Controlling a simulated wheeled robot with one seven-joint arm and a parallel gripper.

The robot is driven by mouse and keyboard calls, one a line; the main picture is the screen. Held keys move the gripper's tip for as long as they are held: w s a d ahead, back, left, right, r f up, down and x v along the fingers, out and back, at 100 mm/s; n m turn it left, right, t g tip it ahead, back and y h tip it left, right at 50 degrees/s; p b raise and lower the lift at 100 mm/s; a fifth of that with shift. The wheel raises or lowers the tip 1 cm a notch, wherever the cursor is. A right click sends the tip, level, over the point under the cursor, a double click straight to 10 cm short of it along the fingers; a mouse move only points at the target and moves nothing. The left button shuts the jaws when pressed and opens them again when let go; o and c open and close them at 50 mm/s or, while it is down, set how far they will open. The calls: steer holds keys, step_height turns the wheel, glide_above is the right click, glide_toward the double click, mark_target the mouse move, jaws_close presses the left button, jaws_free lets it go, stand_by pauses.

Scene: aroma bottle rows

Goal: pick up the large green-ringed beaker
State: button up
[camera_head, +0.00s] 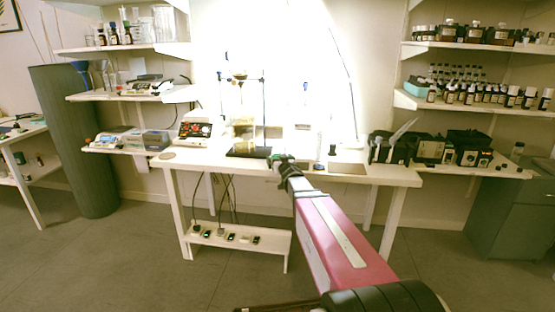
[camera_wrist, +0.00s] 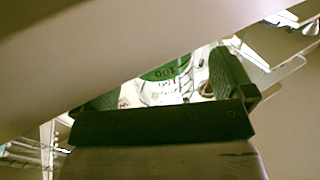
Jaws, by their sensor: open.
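The green-ringed beaker (camera_wrist: 165,72) shows in the wrist view as a clear glass wall with a green band and printed figures that appear upside down. It lies in the gap between the two dark fingers of my gripper (camera_wrist: 170,87), which are apart. I cannot tell whether either finger touches the glass. Much of the beaker is hidden by a pale blurred shape across the top left and by the gripper body. In the head view my gripper (camera_head: 282,161) is at the front edge of the white table, and I cannot make out the beaker there.
Dark boxes (camera_head: 470,147) stand at the right. Bottle shelves (camera_head: 480,105) are on the right wall. Open floor lies in front.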

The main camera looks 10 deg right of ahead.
mark_target(278, 157)
steer(key=w, duration=0.3)
steer(key=shift+w+a, duration=0.2)
steer(key=c, duration=1.2)
steer(key=shift+o, duration=0.2)
steer(key=shift+r, duration=0.1)
